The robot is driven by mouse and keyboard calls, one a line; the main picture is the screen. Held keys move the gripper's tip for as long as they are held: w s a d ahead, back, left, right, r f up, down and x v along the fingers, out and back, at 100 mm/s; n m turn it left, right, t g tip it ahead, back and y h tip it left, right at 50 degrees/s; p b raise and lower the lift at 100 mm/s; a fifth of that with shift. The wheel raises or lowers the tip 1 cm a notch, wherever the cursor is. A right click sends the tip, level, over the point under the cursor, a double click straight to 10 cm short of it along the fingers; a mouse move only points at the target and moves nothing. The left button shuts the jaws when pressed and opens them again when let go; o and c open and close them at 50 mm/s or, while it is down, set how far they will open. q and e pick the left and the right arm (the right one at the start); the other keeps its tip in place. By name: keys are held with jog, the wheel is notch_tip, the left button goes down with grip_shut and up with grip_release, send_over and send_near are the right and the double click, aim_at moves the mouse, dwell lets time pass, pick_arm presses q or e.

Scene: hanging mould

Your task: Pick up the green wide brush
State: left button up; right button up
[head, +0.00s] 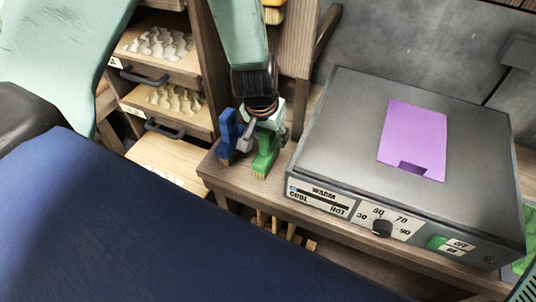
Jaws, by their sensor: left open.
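The green wide brush (263,160) stands on the wooden bench at the left of the warming box, its pale bristles down. My left arm comes down from the top of the head view, and my left gripper (259,126) is open at the upper part of the green brush. The fingers partly cover the brush's top, and I cannot tell whether they touch it. A blue brush (228,137) stands just left of the green one, close to the gripper. My right gripper is not in view.
A grey warming box (330,120) with a dial and a purple sheet (415,138) on top stands close on the right. Wooden drawers (160,100) with pale pieces are at the left. The wooden bench (225,176) has a narrow free front edge.

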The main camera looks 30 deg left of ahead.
pick_arm(q)
jog(key=shift+a+f, duration=0.2)
jog(key=shift+c, duration=0.4)
jog(key=shift+d, duration=0.2)
jog(key=c, duration=0.5)
jog(key=shift+a, duration=0.1)
grip_shut()
jog(key=shift+w, duration=0.1)
